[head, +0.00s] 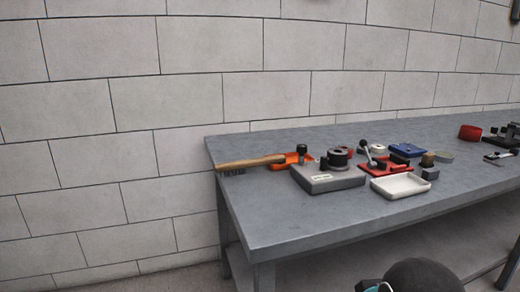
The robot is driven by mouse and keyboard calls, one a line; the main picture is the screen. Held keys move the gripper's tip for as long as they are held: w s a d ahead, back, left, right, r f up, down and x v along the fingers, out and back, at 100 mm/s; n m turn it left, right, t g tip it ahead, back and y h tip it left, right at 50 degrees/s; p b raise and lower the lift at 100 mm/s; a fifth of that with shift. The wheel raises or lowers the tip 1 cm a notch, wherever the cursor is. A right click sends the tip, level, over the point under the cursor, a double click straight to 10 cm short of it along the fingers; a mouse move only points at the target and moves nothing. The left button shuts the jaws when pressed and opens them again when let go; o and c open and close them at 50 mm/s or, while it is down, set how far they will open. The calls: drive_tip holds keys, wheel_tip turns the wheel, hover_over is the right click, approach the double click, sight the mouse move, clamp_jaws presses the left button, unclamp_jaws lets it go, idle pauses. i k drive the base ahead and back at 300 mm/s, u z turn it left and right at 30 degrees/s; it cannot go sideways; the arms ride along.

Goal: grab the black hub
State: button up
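A black round, stepped piece that looks like the black hub (338,159) sits at the back of a flat grey box (328,180) on the workbench. Its top shows a lighter opening or centre. A smaller black knob (303,153) stands upright to its left, by an orange tray (291,159). My gripper is not in view. A dark rounded part of my arm shows at the bottom edge, well in front of the bench and apart from the hub.
Right of the hub are a red tray (384,167) with a lever, a white tray (399,186), a blue tray (412,151) and a red cup (470,132). The grey bench (300,226) is clear along its front.

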sight(338, 157)
drive_tip(key=u, duration=2.55)
drive_tip(key=k, duration=1.25)
drive_tip(key=z, duration=1.45)
drive_tip(key=i, duration=0.5)
drive_tip(key=u, duration=0.05)
